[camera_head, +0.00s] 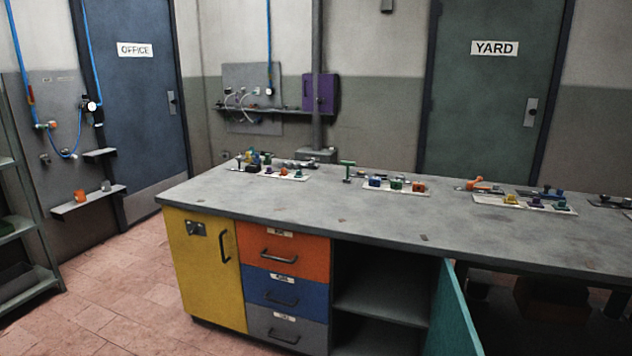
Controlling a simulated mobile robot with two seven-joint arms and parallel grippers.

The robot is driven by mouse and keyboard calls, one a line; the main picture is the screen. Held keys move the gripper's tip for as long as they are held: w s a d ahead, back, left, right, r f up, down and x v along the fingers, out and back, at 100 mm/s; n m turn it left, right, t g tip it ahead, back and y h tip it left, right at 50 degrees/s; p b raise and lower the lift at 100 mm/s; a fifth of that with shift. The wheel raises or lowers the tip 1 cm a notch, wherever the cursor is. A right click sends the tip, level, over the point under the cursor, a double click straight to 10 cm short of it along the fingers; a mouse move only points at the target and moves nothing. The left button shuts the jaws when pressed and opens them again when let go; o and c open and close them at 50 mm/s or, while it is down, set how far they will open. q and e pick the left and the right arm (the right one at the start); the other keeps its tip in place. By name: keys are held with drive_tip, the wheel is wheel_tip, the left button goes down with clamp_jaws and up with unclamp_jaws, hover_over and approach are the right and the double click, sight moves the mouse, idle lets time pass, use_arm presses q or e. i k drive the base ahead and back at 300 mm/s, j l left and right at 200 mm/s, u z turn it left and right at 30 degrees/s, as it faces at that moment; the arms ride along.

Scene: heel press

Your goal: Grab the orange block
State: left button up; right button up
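A small orange block-like piece (418,187) sits at the right end of a pale tray (397,191) on the workbench, beside a green piece (396,184) and a blue piece (375,182). A smaller orange-red piece (284,171) is on the tray further left. An orange item (480,184) of irregular shape lies by the right tray. All are too small to tell their exact shape. Neither of my grippers shows in this view.
The grey workbench (330,216) has a clear front strip. Below are a yellow door (205,275), orange, blue and grey drawers, and a teal door (452,315) standing open. A wall shelf (88,203) at left holds an orange cup-like item (80,195). Tiled floor at left is free.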

sight(419, 187)
drive_tip(key=i+l, duration=0.15)
drive_tip(key=l, duration=0.4)
drive_tip(key=i+l+u, duration=0.15)
drive_tip(key=l, duration=0.35)
drive_tip(key=i+l, duration=0.15)
drive_tip(key=l, duration=0.4)
drive_tip(key=i+l+u, duration=0.1)
drive_tip(key=l, duration=0.45)
drive_tip(key=i+l+u, duration=0.1)
drive_tip(key=l, duration=0.45)
drive_tip(key=k, duration=0.2)
drive_tip(key=k+u, duration=0.25)
drive_tip(key=k+j+u, duration=0.1)
drive_tip(key=u, duration=0.2)
drive_tip(key=k, duration=0.1)
